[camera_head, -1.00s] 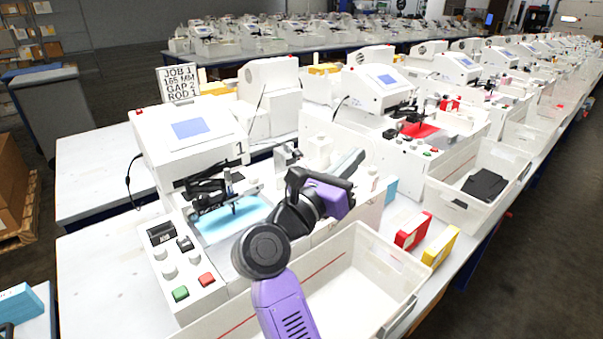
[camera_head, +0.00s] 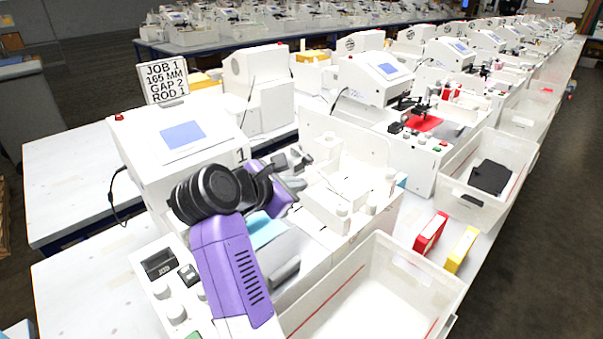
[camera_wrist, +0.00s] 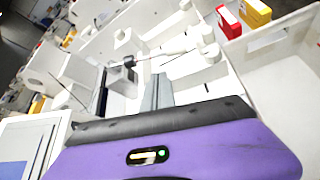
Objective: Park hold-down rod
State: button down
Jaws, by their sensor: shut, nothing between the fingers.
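The white plotter marked 1 (camera_head: 180,155) stands at the left of the bench in the head view, its blue screen facing up. My gripper (camera_wrist: 157,85) is shut and empty, its grey fingers reaching over the machine's white bed in the wrist view. In the head view my gripper (camera_head: 297,184) is beside a small grey block, partly behind my wrist. A thin rod-like piece with a dark end (camera_wrist: 128,62) lies over the bed beyond the fingers; I cannot tell if it is the hold-down rod. My arm hides the plotter's pen area and most of the blue sheet (camera_head: 265,232).
A sign (camera_head: 163,82) reads JOB 1, 165 MM, GAP 2, ROD 1. An empty white bin (camera_head: 425,262) stands in front. White posts (camera_head: 342,212) rise from the bed.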

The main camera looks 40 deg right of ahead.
aim_at(319, 172)
jog(key=p+x, duration=0.1)
jog(key=x, duration=0.5)
jog(key=p+x, duration=0.1)
jog(key=x, duration=0.3)
jog(key=shift+w+p, duration=0.3)
jog(key=shift+w, duration=0.05)
jog(key=shift+r, duration=0.1)
